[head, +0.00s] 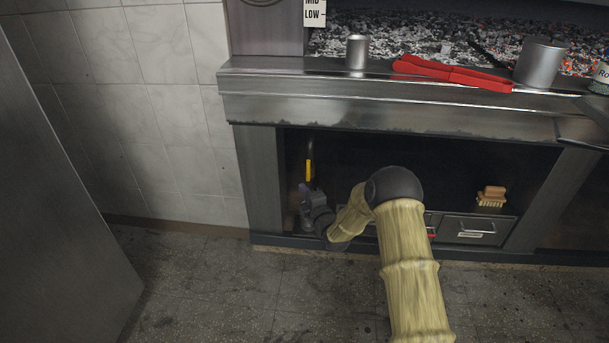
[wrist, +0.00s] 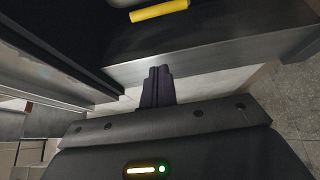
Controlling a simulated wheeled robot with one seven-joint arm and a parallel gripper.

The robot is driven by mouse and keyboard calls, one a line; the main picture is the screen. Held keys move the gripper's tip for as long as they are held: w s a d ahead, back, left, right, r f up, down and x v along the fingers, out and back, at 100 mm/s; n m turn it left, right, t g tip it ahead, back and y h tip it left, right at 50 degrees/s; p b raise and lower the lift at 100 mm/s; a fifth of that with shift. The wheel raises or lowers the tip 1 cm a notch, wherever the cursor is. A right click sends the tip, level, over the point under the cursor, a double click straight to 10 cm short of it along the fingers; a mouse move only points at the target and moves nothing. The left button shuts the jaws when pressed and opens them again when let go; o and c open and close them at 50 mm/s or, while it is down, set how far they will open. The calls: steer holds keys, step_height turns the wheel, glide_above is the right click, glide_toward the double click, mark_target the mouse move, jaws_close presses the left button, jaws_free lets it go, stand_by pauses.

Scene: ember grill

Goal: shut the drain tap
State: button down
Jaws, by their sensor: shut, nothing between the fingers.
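The drain tap's yellow handle (head: 309,170) stands upright in the left end of the open bay under the grill, below a dark pipe (head: 311,146). The tap's body cannot be made out clearly in the dark bay. My gripper (head: 306,189) is at the left of the bay, just below the handle, with my arm reaching in from the right. In the wrist view the handle (wrist: 159,11) lies across the top edge, beyond the fingertips and apart from them. My gripper (wrist: 160,70) is shut and empty there.
The bay's left post (head: 258,180) stands close to my gripper. A drawer (head: 475,230) and a wooden brush (head: 491,197) are at the bay's right. Red tongs (head: 452,74) and metal cups (head: 357,52) rest on the ledge above. The floor in front is clear.

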mark_target(309, 167)
steer(key=w+b, duration=0.6)
steer(key=w, duration=0.3)
steer(key=shift+w+a+b, duration=0.15)
steer(key=shift+a+b, duration=0.15)
steer(key=shift+a, duration=0.1)
stand_by(0.4)
